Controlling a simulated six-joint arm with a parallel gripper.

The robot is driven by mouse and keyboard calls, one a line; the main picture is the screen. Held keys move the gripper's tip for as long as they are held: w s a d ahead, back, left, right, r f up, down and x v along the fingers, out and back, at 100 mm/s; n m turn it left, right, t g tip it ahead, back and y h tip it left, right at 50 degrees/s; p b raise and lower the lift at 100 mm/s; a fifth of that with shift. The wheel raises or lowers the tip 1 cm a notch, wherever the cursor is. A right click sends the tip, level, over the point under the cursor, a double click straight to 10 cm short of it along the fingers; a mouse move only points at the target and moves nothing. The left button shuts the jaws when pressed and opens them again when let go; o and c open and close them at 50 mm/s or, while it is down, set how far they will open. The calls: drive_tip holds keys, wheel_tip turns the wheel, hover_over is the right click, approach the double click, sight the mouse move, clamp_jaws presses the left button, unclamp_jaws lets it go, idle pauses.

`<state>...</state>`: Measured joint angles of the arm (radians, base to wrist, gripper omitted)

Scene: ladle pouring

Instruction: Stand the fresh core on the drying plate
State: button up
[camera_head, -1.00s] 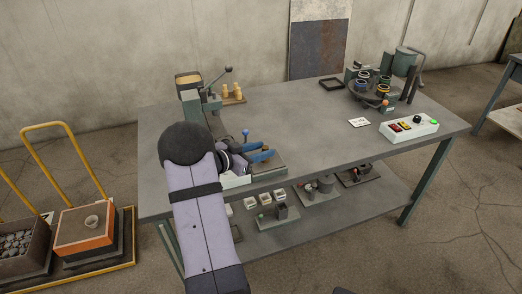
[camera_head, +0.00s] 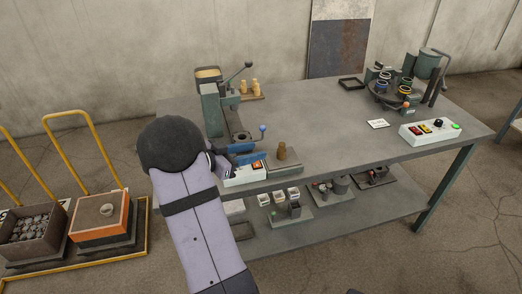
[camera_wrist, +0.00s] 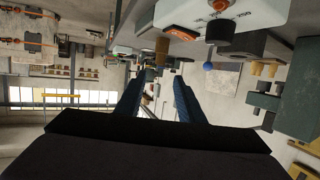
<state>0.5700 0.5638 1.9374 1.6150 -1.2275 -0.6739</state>
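A brown core (camera_head: 282,152) stands upright on a dark plate (camera_head: 293,166) near the front edge of the bench; it also shows in the wrist view (camera_wrist: 162,47). My gripper (camera_head: 262,154) is just left of this core, apart from it. Its two blue fingers are spread with nothing between them, as the wrist view (camera_wrist: 157,80) shows. Several paler tan cores (camera_head: 250,88) stand on a small board (camera_head: 252,97) farther back. The green core machine (camera_head: 211,108) stands at the left end of the bench.
A white control box (camera_head: 245,176) sits close below my gripper. A blue-knobbed lever (camera_head: 262,129) rises behind my fingers. A white panel (camera_head: 431,132) and a round carousel (camera_head: 395,93) stand at the right. The middle of the bench (camera_head: 325,120) is mostly clear.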

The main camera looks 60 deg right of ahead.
drive_tip(key=shift+w+a+r, duration=0.15)
drive_tip(key=shift+a, duration=0.3)
